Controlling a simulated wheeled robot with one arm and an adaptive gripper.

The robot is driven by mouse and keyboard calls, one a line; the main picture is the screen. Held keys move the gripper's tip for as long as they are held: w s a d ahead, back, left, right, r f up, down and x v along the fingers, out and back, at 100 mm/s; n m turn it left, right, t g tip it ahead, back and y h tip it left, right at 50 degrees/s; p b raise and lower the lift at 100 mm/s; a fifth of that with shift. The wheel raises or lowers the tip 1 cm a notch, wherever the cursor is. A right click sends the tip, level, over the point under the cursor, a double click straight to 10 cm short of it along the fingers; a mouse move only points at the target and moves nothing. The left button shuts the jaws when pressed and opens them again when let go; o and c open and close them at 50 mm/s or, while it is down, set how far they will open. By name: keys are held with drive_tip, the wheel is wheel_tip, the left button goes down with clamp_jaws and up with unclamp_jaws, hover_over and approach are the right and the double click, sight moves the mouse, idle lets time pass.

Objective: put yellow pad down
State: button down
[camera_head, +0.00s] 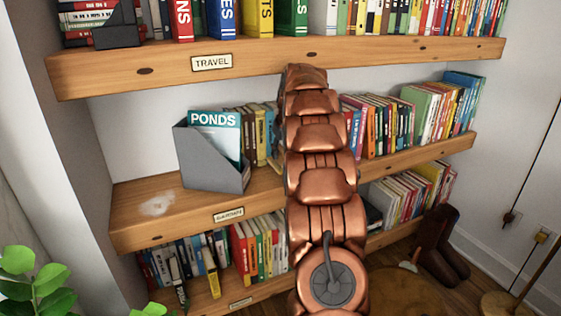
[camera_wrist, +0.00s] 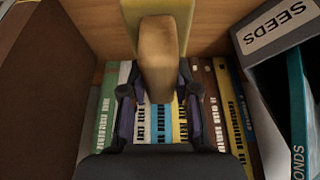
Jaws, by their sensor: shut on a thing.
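In the head view my copper arm covers the gripper, and I cannot make out the pad there.
A grey file holder (camera_head: 213,160) with a PONDS booklet (camera_head: 215,133) stands on the middle shelf (camera_head: 138,212); its SEEDS label (camera_wrist: 277,24) shows close right in the wrist view. The shelf left of it is bare except for a pale patch (camera_head: 157,204). Books (camera_head: 375,127) stand to the right.

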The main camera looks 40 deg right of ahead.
sight(281, 160)
drive_tip(key=shift+w+d, duration=0.1)
drive_tip(key=shift+f+b, duration=0.6)
drive_tip(key=shift+f, duration=1.15)
drive_tip(key=shift+f, duration=0.1)
drive_tip(key=c, duration=0.9)
unclamp_jaws()
drive_tip(key=shift+o, duration=0.2)
drive_tip(key=shift+r, duration=0.4)
drive_tip(key=p+v, duration=0.2)
drive_tip(key=v, duration=0.9)
drive_tip(key=shift+r+p, duration=0.15)
drive_tip(key=shift+p, duration=0.15)
